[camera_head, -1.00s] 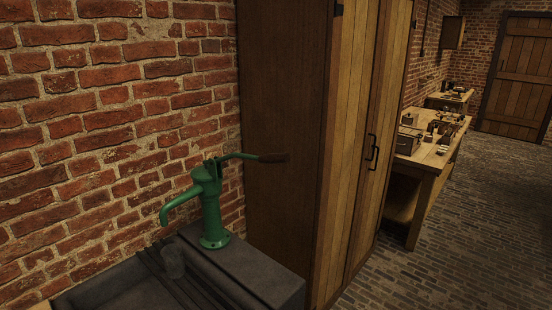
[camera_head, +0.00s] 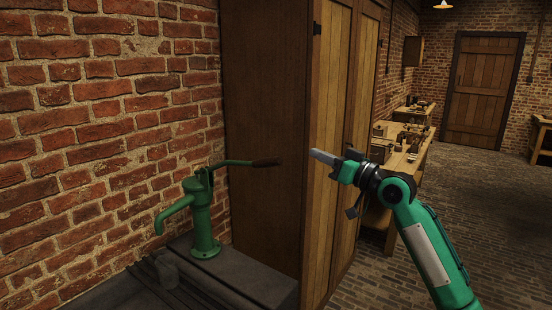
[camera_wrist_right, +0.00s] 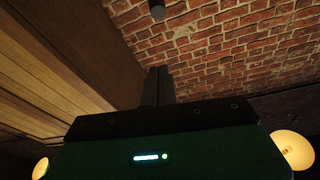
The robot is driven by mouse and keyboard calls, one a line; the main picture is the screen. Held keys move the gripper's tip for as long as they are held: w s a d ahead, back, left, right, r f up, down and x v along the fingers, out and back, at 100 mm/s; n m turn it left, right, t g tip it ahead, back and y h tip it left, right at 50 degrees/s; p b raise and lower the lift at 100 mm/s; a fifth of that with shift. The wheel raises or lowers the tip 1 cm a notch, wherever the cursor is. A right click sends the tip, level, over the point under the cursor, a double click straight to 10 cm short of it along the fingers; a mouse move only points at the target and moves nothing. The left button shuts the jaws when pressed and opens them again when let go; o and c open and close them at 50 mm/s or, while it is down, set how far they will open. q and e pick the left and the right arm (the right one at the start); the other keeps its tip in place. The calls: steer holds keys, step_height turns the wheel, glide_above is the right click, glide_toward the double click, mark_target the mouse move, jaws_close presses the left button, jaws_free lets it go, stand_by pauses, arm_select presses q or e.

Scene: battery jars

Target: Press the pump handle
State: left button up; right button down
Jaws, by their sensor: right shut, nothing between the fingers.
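The green pump (camera_head: 203,215) stands upright on a dark stone ledge against the brick wall. Its handle (camera_head: 238,163) sticks out to the right, roughly level, with a dark grip (camera_head: 266,162) at the end. My right gripper (camera_head: 318,156) is shut and empty, at about the grip's height in the picture, to its right and apart from it. In the right wrist view the shut fingers (camera_wrist_right: 159,86) point at the brick wall. A dark rounded end (camera_wrist_right: 157,10) at the top there looks like the handle's grip. My left gripper is not in view.
A tall wooden cabinet (camera_head: 333,150) stands right beside the pump, behind my gripper. A dim grey jar (camera_head: 166,272) sits in the dark sink (camera_head: 120,292). A workbench (camera_head: 405,160) with small items and a door (camera_head: 484,88) are farther back.

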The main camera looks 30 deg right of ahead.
steer(key=shift+s+a+r, duration=0.25)
steer(key=shift+a+r, duration=0.05)
steer(key=shift+r, duration=0.15)
steer(key=r+p+x, duration=0.1)
steer(key=p+x, duration=0.5)
steer(key=x, duration=0.4)
steer(key=f, duration=0.4)
steer(key=shift+s+a+f+p, duration=0.25)
steer(key=shift+s+f+p, duration=0.05)
steer(key=shift+s+f, duration=0.1)
